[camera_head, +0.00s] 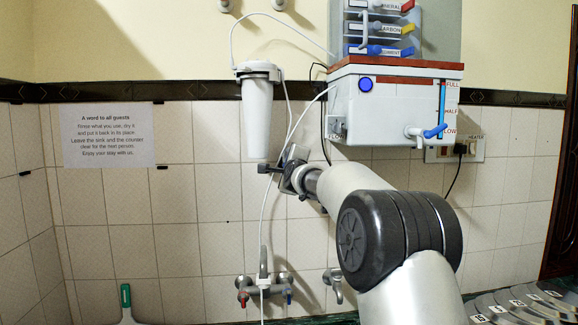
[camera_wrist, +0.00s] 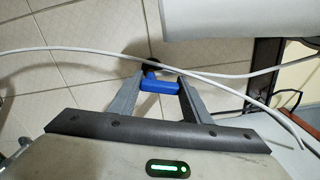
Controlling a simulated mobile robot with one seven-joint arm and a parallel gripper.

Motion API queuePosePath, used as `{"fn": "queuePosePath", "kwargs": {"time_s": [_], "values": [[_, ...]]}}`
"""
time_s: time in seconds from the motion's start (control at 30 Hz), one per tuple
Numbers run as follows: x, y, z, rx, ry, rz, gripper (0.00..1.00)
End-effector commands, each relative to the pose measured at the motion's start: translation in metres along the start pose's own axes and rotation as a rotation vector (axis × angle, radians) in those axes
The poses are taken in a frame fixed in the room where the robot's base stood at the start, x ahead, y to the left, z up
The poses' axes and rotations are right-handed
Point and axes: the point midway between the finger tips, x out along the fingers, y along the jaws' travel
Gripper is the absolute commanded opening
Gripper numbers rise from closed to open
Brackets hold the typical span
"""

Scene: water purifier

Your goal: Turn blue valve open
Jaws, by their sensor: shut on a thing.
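The blue valve (camera_wrist: 160,85) shows in the wrist view as a short blue handle on a dark stub. It sits between the two grey fingers of my gripper (camera_wrist: 157,92), which is shut on it. In the head view my gripper (camera_head: 283,169) is in front of the tiled wall, below the white filter canister. The blue handle itself cannot be made out there, and a small dark fitting (camera_head: 263,168) shows just left of the fingers. How far the handle is turned cannot be told.
White tubes (camera_wrist: 80,50) cross close to the fingers. The white filter canister (camera_head: 258,115) hangs just above, and the purifier box (camera_head: 390,108) with a blue-handled spigot (camera_head: 433,132) is to the right. Wall taps (camera_head: 265,287) stand below.

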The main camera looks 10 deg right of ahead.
Motion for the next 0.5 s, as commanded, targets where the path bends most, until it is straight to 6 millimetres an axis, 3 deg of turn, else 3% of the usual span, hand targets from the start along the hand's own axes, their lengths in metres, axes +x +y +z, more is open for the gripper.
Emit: {"fn": "queuePosePath", "kwargs": {"time_s": [0.5], "values": [[0.0000, 0.0005, 0.0048, -0.283, 0.000, 0.000, 0.21]]}}
